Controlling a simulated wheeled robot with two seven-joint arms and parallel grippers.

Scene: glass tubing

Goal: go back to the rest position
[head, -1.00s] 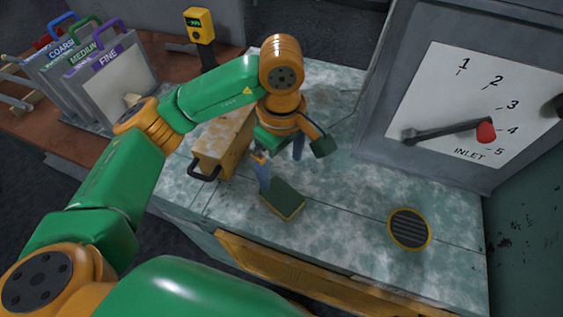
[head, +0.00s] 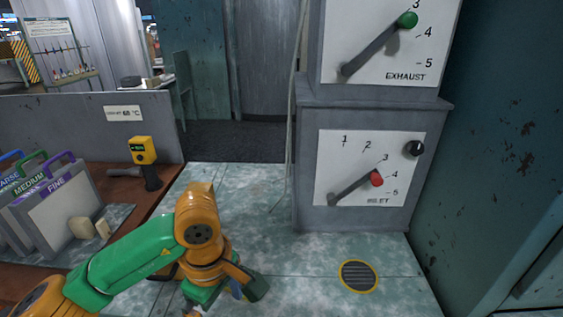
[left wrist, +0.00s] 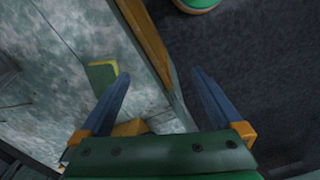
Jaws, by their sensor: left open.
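My left gripper (head: 236,293) is low in the head view, at the end of my green and orange arm, over the mottled worktop (head: 300,270). In the left wrist view my left gripper (left wrist: 160,92) shows two blue fingers spread wide, with nothing between them. A green and yellow pad (left wrist: 103,75) lies on the worktop beyond the left finger, apart from it. The pad does not show in the head view. My right gripper is in neither view.
The INLET panel (head: 334,150) stands at the worktop's back right, below the EXHAUST panel (head: 335,40). A round yellow-rimmed vent (head: 358,276) sits in the worktop. Labelled boards (head: 62,215) and a yellow meter (head: 143,150) are at left. A wooden edge (left wrist: 148,40) borders the dark floor.

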